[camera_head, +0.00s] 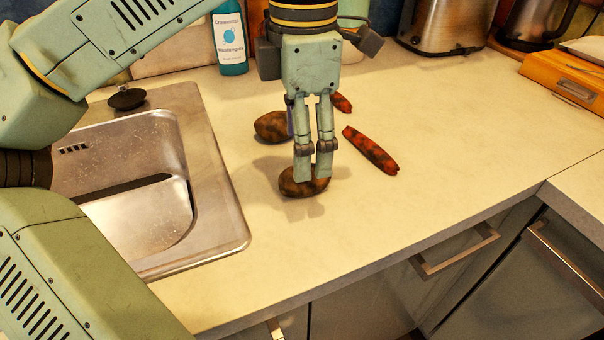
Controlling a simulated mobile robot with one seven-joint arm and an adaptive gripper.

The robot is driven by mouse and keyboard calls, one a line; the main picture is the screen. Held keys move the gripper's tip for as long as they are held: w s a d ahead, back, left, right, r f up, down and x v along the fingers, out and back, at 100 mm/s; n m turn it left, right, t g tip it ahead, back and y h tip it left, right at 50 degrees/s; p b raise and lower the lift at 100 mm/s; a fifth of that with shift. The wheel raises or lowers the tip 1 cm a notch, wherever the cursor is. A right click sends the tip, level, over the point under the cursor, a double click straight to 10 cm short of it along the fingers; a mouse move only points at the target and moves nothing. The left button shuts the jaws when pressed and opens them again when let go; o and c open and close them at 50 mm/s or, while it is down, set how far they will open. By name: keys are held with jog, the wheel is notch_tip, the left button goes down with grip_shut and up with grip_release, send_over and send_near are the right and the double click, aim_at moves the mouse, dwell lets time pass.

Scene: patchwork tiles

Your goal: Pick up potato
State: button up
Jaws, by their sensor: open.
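A brown, dark-mottled potato (289,187) lies on the pale counter, right of the sink. A second brown potato-like lump (271,127) lies farther back and to the left. My gripper (314,177) points down at the nearer potato, with its two fingers overlapping the potato in the picture. The fingers are open with a narrow gap between them. They hide part of the potato, and I cannot tell whether they touch it.
A red, dark-spotted long object (370,150) lies right of my gripper, and a smaller red piece (341,103) lies behind it. A metal sink (224,190) is on the left. A blue bottle (231,50), toaster (445,25) and wooden box (566,80) stand behind. The right counter (450,150) is clear.

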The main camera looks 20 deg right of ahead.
jog(key=shift+w+d+f+p, duration=0.1)
jog(key=shift+f+p, duration=0.1)
jog(key=shift+f, duration=1.3)
jog(key=shift+w+d+f+p, duration=0.1)
jog(key=shift+f+p, duration=0.1)
jog(key=shift+f, duration=1.25)
jog(key=shift+c, duration=0.6)
jog(key=shift+a, duration=0.1)
jog(key=c, duration=1.2)
jog(key=shift+o, duration=0.2)
jog(key=shift+r, duration=0.15)
